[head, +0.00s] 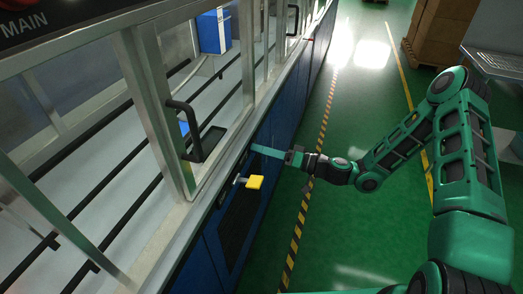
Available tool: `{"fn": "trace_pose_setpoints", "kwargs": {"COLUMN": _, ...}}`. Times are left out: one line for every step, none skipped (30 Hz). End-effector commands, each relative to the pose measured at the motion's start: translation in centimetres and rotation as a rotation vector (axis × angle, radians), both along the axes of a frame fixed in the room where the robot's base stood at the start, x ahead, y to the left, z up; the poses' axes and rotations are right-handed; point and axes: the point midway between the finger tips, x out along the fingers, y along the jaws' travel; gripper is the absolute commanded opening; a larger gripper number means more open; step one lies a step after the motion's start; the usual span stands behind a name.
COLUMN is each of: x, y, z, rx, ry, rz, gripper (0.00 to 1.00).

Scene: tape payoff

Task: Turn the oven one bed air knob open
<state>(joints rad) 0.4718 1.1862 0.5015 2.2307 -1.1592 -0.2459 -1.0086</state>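A yellow knob or handle (254,182) on a short metal fitting sticks out from the blue side panel (215,232) of the machine, below the metal ledge. No label on it can be read, so I cannot confirm that it is the oven one bed air knob. My gripper (254,149) reaches in from the right with its teal fingers pointing left at the panel. The fingertips are just above and beyond the knob in the picture, apparently apart from it. The fingers overlap as one strip, so their opening is hidden. I see nothing held.
Glass doors with a black handle (188,130) stand above the ledge. A dark vent grille (240,222) lies below the knob. Cardboard boxes (440,32) stand at the back right. The green floor with striped tape beside the machine is clear.

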Motion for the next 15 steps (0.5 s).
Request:
{"fn": "trace_pose_setpoints", "kwargs": {"x": 0.13, "y": -0.10, "z": -0.14, "rx": -0.004, "ry": 0.000, "rz": -0.004, "gripper": 0.09}}
{"fn": "trace_pose_setpoints", "kwargs": {"x": 0.13, "y": -0.11, "z": -0.16, "rx": -0.005, "ry": 0.000, "rz": -0.004, "gripper": 0.03}}
{"fn": "trace_pose_setpoints", "kwargs": {"x": 0.15, "y": -0.12, "z": -0.17, "rx": -0.005, "ry": 0.000, "rz": -0.004, "gripper": 0.03}}
{"fn": "trace_pose_setpoints", "kwargs": {"x": 0.16, "y": -0.13, "z": -0.18, "rx": -0.005, "ry": 0.000, "rz": -0.005, "gripper": 0.03}}
{"fn": "trace_pose_setpoints", "kwargs": {"x": 0.16, "y": 0.30, "z": -0.21, "rx": -0.005, "ry": 0.000, "rz": -0.005, "gripper": 0.03}}
{"fn": "trace_pose_setpoints", "kwargs": {"x": 0.17, "y": 0.20, "z": -0.23, "rx": -0.006, "ry": 0.000, "rz": -0.004, "gripper": 0.03}}
{"fn": "trace_pose_setpoints", "kwargs": {"x": 0.18, "y": 0.18, "z": -0.23, "rx": -0.006, "ry": 0.001, "rz": -0.004, "gripper": 0.03}}
{"fn": "trace_pose_setpoints", "kwargs": {"x": 0.18, "y": 0.17, "z": -0.24, "rx": -0.005, "ry": 0.003, "rz": -0.004, "gripper": 0.03}}
{"fn": "trace_pose_setpoints", "kwargs": {"x": 0.20, "y": 0.14, "z": -0.26, "rx": -0.004, "ry": 0.007, "rz": -0.004, "gripper": 0.03}}
{"fn": "trace_pose_setpoints", "kwargs": {"x": 0.21, "y": 0.12, "z": -0.27, "rx": -0.002, "ry": 0.012, "rz": -0.004, "gripper": 0.03}}
{"fn": "trace_pose_setpoints", "kwargs": {"x": 0.22, "y": 0.09, "z": -0.28, "rx": -0.002, "ry": 0.017, "rz": -0.004, "gripper": 0.03}}
{"fn": "trace_pose_setpoints", "kwargs": {"x": 0.23, "y": 0.04, "z": -0.28, "rx": 0.001, "ry": 0.026, "rz": -0.005, "gripper": 0.03}}
{"fn": "trace_pose_setpoints", "kwargs": {"x": 0.25, "y": 0.01, "z": -0.30, "rx": 0.005, "ry": 0.036, "rz": -0.006, "gripper": 0.03}}
{"fn": "trace_pose_setpoints", "kwargs": {"x": 0.27, "y": -0.02, "z": -0.31, "rx": 0.008, "ry": 0.046, "rz": -0.006, "gripper": 0.03}}
{"fn": "trace_pose_setpoints", "kwargs": {"x": 0.29, "y": -0.06, "z": -0.32, "rx": 0.013, "ry": 0.063, "rz": -0.006, "gripper": 0.03}}
